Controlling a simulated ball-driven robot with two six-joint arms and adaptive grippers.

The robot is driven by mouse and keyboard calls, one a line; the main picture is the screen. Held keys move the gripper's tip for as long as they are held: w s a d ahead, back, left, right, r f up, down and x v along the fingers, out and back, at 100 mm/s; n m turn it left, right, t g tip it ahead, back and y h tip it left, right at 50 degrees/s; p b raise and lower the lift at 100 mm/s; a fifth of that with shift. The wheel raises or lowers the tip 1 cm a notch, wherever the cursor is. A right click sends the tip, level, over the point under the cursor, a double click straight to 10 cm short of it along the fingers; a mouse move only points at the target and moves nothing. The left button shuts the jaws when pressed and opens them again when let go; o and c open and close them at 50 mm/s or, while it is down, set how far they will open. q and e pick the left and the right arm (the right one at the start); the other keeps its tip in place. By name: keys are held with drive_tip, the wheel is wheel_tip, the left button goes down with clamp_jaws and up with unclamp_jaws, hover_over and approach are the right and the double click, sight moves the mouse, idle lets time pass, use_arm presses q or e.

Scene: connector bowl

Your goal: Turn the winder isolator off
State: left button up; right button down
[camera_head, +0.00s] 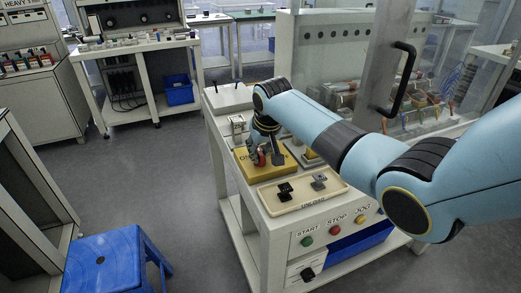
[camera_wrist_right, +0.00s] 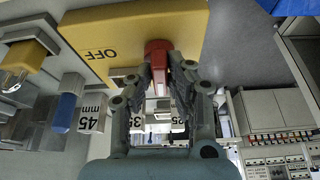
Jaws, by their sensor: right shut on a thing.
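The winder isolator is a red handle (camera_head: 261,157) on a yellow plate (camera_head: 283,166) on top of the pale machine. In the right wrist view the red handle (camera_wrist_right: 157,52) stands on the yellow plate (camera_wrist_right: 185,22), with the word OFF to its left. My right gripper (camera_head: 264,148) reaches down over the plate. In the wrist view its fingers (camera_wrist_right: 158,80) are closed on either side of the red handle. The fingers hide part of the handle, and I cannot tell its exact setting. My left gripper is not in view.
A cream tray (camera_head: 268,203) marked UNLOAD with black and grey pieces lies in front of the plate. START, STOP and JOG buttons (camera_head: 334,229) are on the front panel. A guard door with a black handle (camera_head: 402,78) stands behind my arm. A blue stool (camera_head: 105,262) is front left.

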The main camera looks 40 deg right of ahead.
drive_tip(key=shift+a+m+g+h+p, duration=0.1)
drive_tip(key=shift+m+g+h+p, duration=0.2)
drive_tip(key=shift+m+p, duration=0.6)
drive_tip(key=shift+m+h, duration=0.3)
drive_tip(key=shift+m, duration=0.7)
drive_tip(key=shift+m+g+h+p, duration=0.3)
drive_tip(key=shift+m+g+p, duration=0.1)
drive_tip(key=shift+m, duration=0.5)
drive_tip(key=shift+f+m, duration=0.15)
drive_tip(key=shift+m, duration=0.75)
drive_tip(key=shift+w+a+m+g+h+b, duration=0.1)
drive_tip(key=shift+m+g+h+b, duration=0.35)
drive_tip(key=shift+m, duration=0.45)
drive_tip(key=m+g+b, duration=0.1)
drive_tip(key=m, duration=0.1)
drive_tip(key=shift+f+m+b, duration=0.1)
drive_tip(key=shift+m+b, duration=0.2)
drive_tip(key=shift+m, duration=0.1)
drive_tip(key=m+g+b, duration=0.2)
drive_tip(key=m+b, duration=0.2)
drive_tip(key=m, duration=0.1)
drive_tip(key=shift+w, duration=0.1)
